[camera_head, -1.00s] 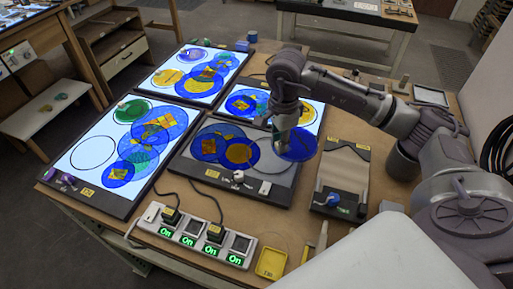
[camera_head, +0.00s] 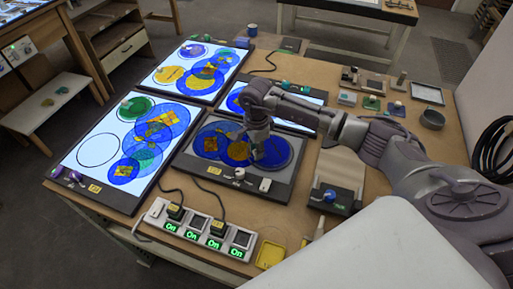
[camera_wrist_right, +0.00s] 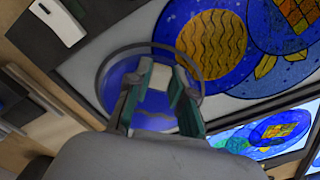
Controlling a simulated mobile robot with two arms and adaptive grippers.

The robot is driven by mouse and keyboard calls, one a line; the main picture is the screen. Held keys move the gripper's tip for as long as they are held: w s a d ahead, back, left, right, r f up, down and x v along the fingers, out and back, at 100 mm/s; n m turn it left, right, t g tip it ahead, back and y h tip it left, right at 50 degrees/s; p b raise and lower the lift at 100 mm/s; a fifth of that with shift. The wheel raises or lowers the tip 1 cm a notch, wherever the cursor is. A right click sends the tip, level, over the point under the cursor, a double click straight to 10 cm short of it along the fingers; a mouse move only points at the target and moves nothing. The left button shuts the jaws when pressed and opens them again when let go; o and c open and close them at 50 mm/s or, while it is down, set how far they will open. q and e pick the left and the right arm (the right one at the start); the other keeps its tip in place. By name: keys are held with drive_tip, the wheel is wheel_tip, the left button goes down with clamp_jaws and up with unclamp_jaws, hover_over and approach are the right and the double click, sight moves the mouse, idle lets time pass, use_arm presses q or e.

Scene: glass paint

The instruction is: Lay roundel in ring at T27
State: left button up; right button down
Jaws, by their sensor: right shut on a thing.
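My right gripper (camera_head: 257,150) is shut on a blue roundel (camera_head: 279,154) over the right part of the unlit grey panel (camera_head: 250,184). In the right wrist view the gripper fingers (camera_wrist_right: 157,88) stand over the blue roundel (camera_wrist_right: 152,106), and the grey outline of a ring (camera_wrist_right: 201,72) shows around it. I cannot tell whether the roundel touches the panel. The fingers hide part of the roundel and ring. Other blue roundels (camera_head: 207,143) lie to its left on the same panel. My left gripper is not in view.
Lit panels with coloured roundels stand at the left (camera_head: 95,150) and behind (camera_head: 185,78). A white power strip (camera_head: 190,228) and cables lie in front. A grey device with a blue knob (camera_head: 335,195) stands to the right.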

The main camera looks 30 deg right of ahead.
drive_tip(key=c, duration=1.5)
unclamp_jaws()
drive_tip(key=shift+f, duration=0.15)
drive_tip(key=o, duration=0.5)
